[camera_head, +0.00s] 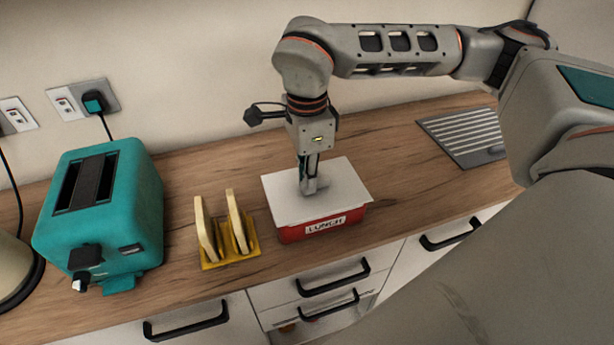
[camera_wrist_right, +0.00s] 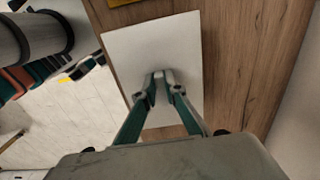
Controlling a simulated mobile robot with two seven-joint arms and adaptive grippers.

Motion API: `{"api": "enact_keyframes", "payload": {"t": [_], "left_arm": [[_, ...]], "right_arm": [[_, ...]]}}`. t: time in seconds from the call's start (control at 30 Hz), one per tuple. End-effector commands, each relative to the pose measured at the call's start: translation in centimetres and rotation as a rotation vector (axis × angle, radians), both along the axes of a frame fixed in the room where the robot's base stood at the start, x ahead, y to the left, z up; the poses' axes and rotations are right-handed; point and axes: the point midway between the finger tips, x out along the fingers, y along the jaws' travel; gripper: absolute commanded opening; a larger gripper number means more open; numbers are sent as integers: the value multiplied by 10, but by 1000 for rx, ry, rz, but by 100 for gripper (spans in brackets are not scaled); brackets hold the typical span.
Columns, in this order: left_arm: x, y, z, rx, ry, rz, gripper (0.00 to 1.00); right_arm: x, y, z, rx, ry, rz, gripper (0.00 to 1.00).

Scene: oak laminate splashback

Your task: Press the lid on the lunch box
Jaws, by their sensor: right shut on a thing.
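The red lunch box (camera_head: 292,233) with a white "LUNCH" label stands on the counter near its front edge. The white lid (camera_head: 345,182) covers its top; it also fills the middle of the right wrist view (camera_wrist_right: 130,50). I cannot tell whether the lid is fully seated on the rim. My right gripper (camera_head: 313,185) points down at the middle of the lid. Its fingertips (camera_wrist_right: 160,80) are close together, shut on the lid at its centre; the gripped part is mostly hidden between them. My left gripper is not in view.
A yellow rack (camera_head: 244,257) with bread slices (camera_head: 206,232) stands just left of the box. A teal toaster (camera_head: 140,215) is further left. A grooved grey drainer (camera_head: 465,135) lies at the right. Bare wooden counter (camera_head: 420,195) lies between box and drainer.

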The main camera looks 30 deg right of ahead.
Motion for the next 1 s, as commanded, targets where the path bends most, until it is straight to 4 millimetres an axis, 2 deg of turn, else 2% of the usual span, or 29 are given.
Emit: {"api": "enact_keyframes", "payload": {"t": [0.47,0.5,0.57,0.8,0.83,0.9,1.0], "left_arm": [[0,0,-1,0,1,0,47],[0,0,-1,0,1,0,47],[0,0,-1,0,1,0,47],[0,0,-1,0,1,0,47],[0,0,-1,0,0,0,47],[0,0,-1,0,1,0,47],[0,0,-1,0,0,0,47]], "right_arm": [[0,0,-2,0,0,-1,0],[0,0,-2,0,0,-1,16],[0,0,-2,0,0,-1,30],[0,0,-2,0,0,-1,30],[0,0,-2,0,0,-1,33],[0,0,-2,0,0,-1,47],[0,0,-2,0,0,0,47]]}}
